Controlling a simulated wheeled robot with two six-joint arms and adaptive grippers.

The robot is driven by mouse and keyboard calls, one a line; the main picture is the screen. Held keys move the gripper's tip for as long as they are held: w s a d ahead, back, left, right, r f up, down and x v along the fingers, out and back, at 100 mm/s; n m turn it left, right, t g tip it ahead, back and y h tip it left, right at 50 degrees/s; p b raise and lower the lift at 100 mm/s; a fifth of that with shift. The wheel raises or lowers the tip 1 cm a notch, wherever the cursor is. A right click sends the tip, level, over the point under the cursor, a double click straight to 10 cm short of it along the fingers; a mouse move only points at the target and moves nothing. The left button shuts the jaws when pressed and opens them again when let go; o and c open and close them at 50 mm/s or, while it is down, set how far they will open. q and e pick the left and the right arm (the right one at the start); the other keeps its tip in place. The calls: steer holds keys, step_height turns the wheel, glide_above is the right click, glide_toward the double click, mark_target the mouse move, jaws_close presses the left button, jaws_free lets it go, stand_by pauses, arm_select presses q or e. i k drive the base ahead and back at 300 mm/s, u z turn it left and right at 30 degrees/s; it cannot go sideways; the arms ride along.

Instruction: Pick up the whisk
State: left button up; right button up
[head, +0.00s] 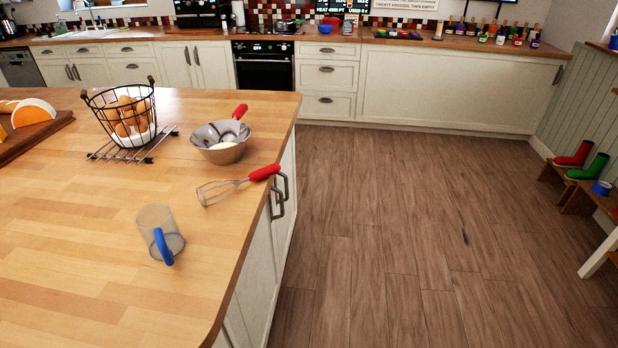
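The whisk (232,186) lies on the wooden island top (90,210) near its right edge. Its wire loops point left and its red handle points right, with the handle's end at or slightly past the counter edge. Neither of my grippers shows in the head view.
A bowl (222,152) with a red-handled utensil stands behind the whisk. A clear mug with a blue handle (163,246) stands in front. A wire egg basket (124,122) sits on a metal rack at left. Wooden floor (400,240) right of the island is clear.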

mark_target(273, 169)
steer(key=z, duration=0.85)
steer(key=i, duration=3.3)
steer(key=u, duration=2.8)
